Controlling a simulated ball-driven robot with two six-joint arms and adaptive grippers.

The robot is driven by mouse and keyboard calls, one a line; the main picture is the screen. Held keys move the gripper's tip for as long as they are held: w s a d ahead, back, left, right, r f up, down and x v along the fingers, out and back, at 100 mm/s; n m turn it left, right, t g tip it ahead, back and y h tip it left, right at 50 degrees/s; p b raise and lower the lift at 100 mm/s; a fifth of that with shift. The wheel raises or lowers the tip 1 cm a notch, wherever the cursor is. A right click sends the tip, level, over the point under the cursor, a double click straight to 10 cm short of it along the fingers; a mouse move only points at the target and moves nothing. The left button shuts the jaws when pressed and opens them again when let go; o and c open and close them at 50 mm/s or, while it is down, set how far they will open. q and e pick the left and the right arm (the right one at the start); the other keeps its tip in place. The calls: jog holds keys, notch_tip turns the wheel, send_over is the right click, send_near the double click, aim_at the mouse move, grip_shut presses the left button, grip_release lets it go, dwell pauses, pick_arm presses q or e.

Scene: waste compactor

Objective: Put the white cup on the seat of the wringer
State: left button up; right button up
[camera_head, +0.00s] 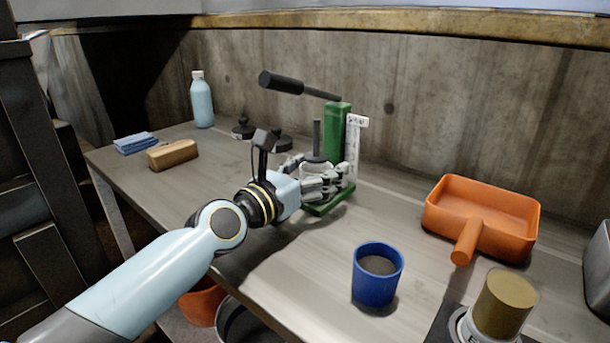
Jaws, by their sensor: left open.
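The wringer (338,127) is a green upright press with a long black lever (282,82) and a white scale strip (353,145). It stands on the bench near the back wall. The white cup (315,170) is largely hidden by my fingers; a pale part shows at the wringer's green base, below the grey plunger. I cannot tell whether it rests fully on the seat. My left gripper (328,184) is open, with its fingers beside the cup at the front of the wringer. My right gripper is not in view.
A blue cup (377,275) with dark contents stands front centre. An orange scoop (482,220) and a brown-topped canister (502,302) are at the right. A bottle (202,103), blue cloth (136,143), tan block (172,154) and black weights (243,128) are at the left.

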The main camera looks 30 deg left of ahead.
pick_arm(q)
jog(key=s, duration=0.3)
jog(key=s+a, duration=0.1)
jog(key=s, duration=0.7)
jog(key=shift+a, duration=0.25)
jog(key=shift+s+a+r, duration=0.1)
jog(key=shift+s, duration=0.4)
